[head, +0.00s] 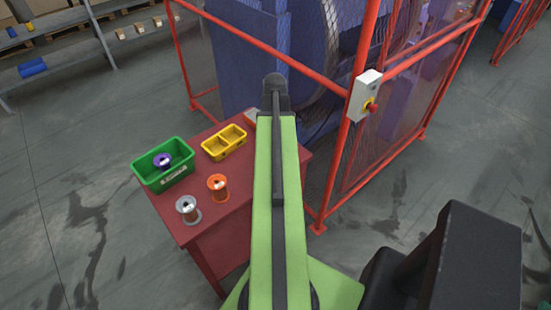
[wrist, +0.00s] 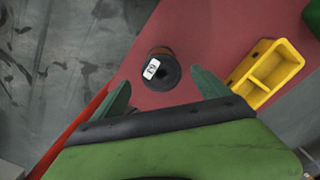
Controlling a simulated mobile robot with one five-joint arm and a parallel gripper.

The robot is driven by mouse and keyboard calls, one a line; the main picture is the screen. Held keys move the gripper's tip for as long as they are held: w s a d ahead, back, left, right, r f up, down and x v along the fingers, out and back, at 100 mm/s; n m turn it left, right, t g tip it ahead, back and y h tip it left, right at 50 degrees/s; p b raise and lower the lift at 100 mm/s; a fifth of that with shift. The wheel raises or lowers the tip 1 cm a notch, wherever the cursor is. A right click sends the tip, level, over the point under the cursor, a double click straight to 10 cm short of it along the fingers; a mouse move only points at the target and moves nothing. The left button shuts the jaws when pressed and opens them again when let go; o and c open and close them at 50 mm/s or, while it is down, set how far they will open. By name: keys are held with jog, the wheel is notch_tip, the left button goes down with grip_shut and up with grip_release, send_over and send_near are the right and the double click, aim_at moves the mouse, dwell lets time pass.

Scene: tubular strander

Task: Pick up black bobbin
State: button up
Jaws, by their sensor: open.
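The black bobbin (wrist: 165,75) stands on the red table in the wrist view, with a dark flange, a white label on top and a bit of brownish winding at its side. My gripper (wrist: 160,79) is open, with one green finger to the left of the bobbin and one to the right. The fingertips appear just short of the bobbin or level with its near edge; their height over it is unclear. In the head view, my arm hides the black bobbin and my gripper is not seen.
The red table (head: 197,250) also holds a grey bobbin (head: 188,208), an orange bobbin (head: 217,187), a yellow divided tray (head: 224,143) and a green bin (head: 164,180) with a purple bobbin (head: 162,161). A red-framed mesh guard (head: 345,150) with a control box (head: 365,95) stands close behind.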

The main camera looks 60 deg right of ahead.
notch_tip(320, 180, down, 5)
jog(key=b, duration=0.3)
jog(key=shift+r+b, duration=0.2)
jog(key=shift+b, duration=0.15)
jog(key=shift+r, duration=0.15)
jog(key=shift+c, duration=0.4)
grip_shut()
